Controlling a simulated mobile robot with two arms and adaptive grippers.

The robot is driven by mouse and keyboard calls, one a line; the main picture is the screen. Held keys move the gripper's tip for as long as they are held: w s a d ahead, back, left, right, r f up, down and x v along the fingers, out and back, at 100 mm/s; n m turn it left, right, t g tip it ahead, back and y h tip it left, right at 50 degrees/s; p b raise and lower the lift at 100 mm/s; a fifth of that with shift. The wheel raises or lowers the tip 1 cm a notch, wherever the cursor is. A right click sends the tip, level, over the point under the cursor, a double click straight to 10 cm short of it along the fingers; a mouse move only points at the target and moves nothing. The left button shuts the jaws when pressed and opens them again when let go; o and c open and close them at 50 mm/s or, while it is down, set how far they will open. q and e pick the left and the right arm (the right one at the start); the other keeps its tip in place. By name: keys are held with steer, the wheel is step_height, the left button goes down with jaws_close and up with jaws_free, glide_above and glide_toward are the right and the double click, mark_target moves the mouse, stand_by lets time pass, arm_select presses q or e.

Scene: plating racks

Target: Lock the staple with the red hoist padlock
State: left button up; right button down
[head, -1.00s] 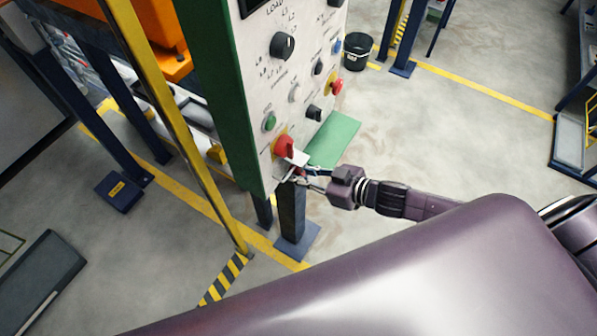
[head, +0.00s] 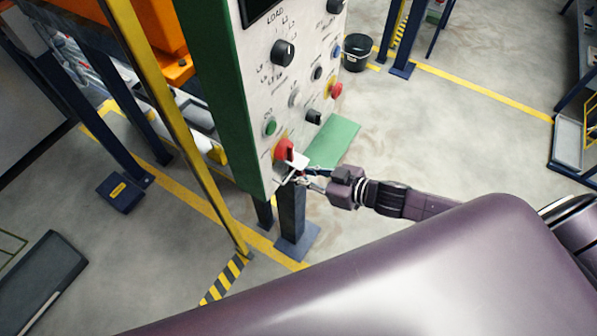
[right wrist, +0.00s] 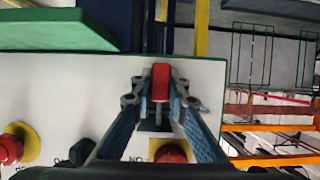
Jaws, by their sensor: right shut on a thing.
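The red padlock (right wrist: 161,74) is between the fingertips of my right gripper (right wrist: 160,92) in the right wrist view. The gripper is shut on it, and its grey shackle points toward the panel. In the head view, my right gripper (head: 309,181) is at the panel's lower corner, just below the red rotary switch (head: 284,150) on its yellow plate. A pale hasp-like plate (head: 291,166) sits between switch and gripper. The staple is too small and covered to make out; I cannot tell whether the shackle passes through it. My left gripper is not in view.
The control panel (head: 304,97) carries several knobs and buttons. A green plate (head: 334,141) juts out beside it. A yellow post (head: 171,100) stands to the left and a black bucket (head: 356,52) behind.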

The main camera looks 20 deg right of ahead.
steer(key=shift+r, duration=0.3)
steer(key=shift+f, duration=0.35)
steer(key=c, duration=1.8)
jaws_free()
steer(key=shift+f, duration=0.1)
steer(key=shift+v, duration=6)
